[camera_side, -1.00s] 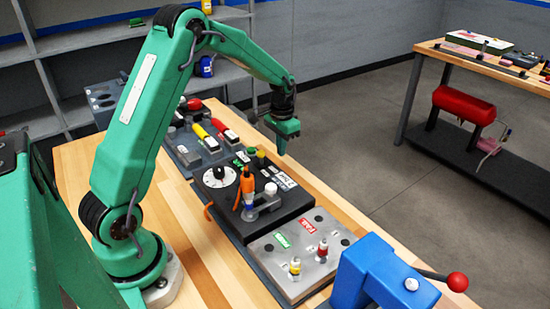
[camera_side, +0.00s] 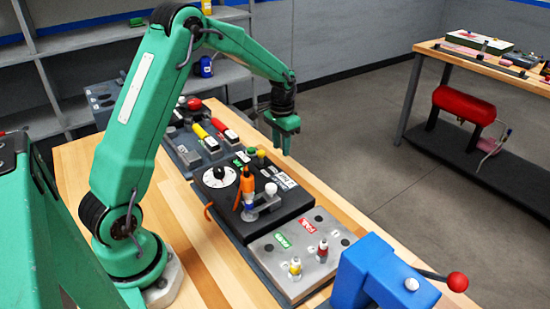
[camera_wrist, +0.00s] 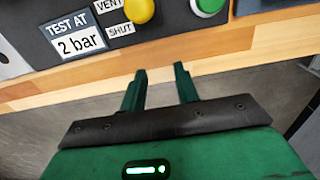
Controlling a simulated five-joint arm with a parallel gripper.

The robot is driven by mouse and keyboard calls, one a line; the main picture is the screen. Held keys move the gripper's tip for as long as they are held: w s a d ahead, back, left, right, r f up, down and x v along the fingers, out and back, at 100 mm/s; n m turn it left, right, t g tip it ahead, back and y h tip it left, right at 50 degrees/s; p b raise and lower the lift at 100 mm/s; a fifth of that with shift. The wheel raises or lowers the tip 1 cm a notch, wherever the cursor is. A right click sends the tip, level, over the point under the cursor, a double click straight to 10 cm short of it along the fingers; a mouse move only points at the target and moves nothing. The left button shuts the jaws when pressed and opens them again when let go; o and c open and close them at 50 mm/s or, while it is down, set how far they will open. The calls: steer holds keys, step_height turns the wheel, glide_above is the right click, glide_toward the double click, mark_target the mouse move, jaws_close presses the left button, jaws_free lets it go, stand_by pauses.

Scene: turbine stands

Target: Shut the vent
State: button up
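The vent is a yellow knob (camera_wrist: 140,10) beside labels reading VENT (camera_wrist: 108,4) and SHUT (camera_wrist: 120,29), at the top edge of the wrist view. In the side view the yellow knob (camera_side: 261,153) stands at the far edge of the black panel (camera_side: 285,206). My gripper (camera_wrist: 160,70) is open and empty, its fingertips apart over the wood edge and short of the knob in the wrist view. In the side view my gripper (camera_side: 282,147) hangs above and to the right of the knob, not touching it. The knob's top is cut off in the wrist view.
A green button with a white rim (camera_wrist: 208,6) sits right of the knob. A TEST AT 2 bar card (camera_wrist: 76,38) is left of it. A white dial (camera_side: 219,176) and an orange-handled tool (camera_side: 246,186) stand on the panel. A blue device (camera_side: 380,275) is at front right.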

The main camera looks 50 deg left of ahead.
steer(key=shift+r, duration=3)
steer(key=s+d+r+t, duration=0.3)
steer(key=s+d+r, duration=0.5)
steer(key=s+r, duration=0.25)
steer(key=s+d+t, duration=0.1)
steer(key=s+d, duration=0.2)
steer(key=s, duration=0.4)
steer(key=s+d+t, duration=0.1)
steer(key=s+d, duration=0.2)
steer(key=s, duration=0.4)
steer(key=shift+s+r+t, duration=0.3)
steer(key=shift+s+r, duration=0.05)
steer(key=shift+r, duration=0.1)
